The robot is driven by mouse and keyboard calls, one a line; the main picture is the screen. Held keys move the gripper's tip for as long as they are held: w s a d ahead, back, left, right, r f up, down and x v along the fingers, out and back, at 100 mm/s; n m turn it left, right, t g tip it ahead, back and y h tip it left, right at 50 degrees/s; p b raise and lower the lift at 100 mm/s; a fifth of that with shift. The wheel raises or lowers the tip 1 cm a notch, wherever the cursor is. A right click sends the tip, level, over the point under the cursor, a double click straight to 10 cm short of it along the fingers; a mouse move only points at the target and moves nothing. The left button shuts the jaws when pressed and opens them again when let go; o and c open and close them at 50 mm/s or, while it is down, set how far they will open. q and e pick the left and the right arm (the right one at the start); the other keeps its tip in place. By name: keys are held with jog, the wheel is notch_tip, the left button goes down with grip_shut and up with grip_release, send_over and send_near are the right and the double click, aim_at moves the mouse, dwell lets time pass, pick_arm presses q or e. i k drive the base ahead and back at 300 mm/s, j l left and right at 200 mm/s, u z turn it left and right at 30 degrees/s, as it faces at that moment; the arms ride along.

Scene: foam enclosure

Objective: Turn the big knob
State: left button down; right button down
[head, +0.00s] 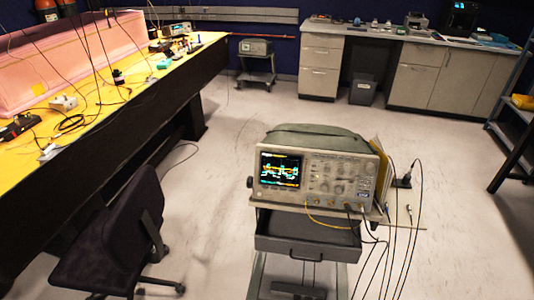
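An oscilloscope (318,178) with a beige front and a lit screen (280,170) stands on a cart in the middle of the head view, front towards me. Its control panel (335,180), right of the screen, carries several small knobs and buttons. They are too small and blurred to tell which is the big knob or how it is turned. A dark round part (250,183) sticks out at the oscilloscope's left side. Cables are plugged in along its lower front. Neither of my grippers is in view.
The cart has a dark drawer (305,240) under the oscilloscope. Black cables (413,205) hang at its right. A dark chair (118,240) stands at the left, beside a long yellow-topped bench (105,98). The floor (455,215) right of the cart is clear.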

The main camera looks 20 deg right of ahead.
aim_at(369, 168)
jog(key=k+l, duration=0.1)
jog(key=k+l+z, duration=0.15)
jog(key=z, duration=0.35)
jog(key=k+l+z, duration=0.15)
jog(key=z, duration=0.3)
jog(key=l, duration=0.05)
